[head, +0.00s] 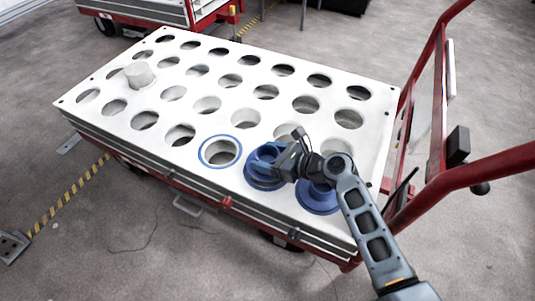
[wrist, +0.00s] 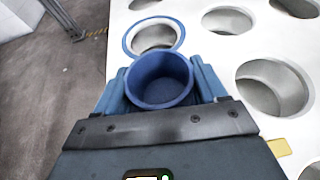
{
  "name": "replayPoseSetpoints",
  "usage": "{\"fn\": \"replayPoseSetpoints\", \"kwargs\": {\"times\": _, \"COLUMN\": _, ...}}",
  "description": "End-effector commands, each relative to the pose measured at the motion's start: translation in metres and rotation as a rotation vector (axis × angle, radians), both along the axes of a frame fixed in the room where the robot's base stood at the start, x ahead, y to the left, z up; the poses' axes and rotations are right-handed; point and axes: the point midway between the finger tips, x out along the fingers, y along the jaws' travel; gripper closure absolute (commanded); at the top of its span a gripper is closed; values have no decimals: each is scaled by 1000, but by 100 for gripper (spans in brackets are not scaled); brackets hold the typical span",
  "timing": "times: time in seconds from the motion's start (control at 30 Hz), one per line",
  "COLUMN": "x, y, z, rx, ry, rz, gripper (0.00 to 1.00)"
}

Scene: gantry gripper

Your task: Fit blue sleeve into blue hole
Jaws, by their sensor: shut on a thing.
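The blue sleeve (head: 262,176) is a round, hollow blue cup. It also shows in the wrist view (wrist: 160,82), between the two blue fingers of my gripper (head: 272,158), which is shut on it. The blue hole (head: 220,137) is a hole with a blue ring on the white top, just left of the sleeve. In the wrist view the blue hole (wrist: 155,22) lies beyond the sleeve, which covers part of its near edge. The hole looks empty. Whether the sleeve's lower end touches the top cannot be told.
A second blue flanged part (head: 318,200) sits right of the sleeve, partly hidden by my arm. The white cart top (head: 330,130) has rows of open holes. A grey cylinder (head: 139,74) stands at the left. A red handle frame (head: 435,110) rises at the right.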

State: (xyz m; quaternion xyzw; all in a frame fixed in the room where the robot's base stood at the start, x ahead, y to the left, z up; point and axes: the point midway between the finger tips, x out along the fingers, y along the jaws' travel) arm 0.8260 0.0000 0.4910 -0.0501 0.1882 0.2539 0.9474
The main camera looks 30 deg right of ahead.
Motion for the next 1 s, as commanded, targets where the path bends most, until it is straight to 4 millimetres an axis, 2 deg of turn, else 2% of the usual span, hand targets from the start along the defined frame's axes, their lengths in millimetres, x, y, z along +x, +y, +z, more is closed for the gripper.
{"fn": "replayPoseSetpoints", "kwargs": {"times": 0.5, "x": 0, "y": 0, "z": 0, "rx": -1, "ry": -2, "rz": -1, "gripper": 67}}
{"fn": "replayPoseSetpoints", "kwargs": {"times": 1.0, "x": 0, "y": 0, "z": -11, "rx": -1, "ry": -2, "rz": -1, "gripper": 67}}
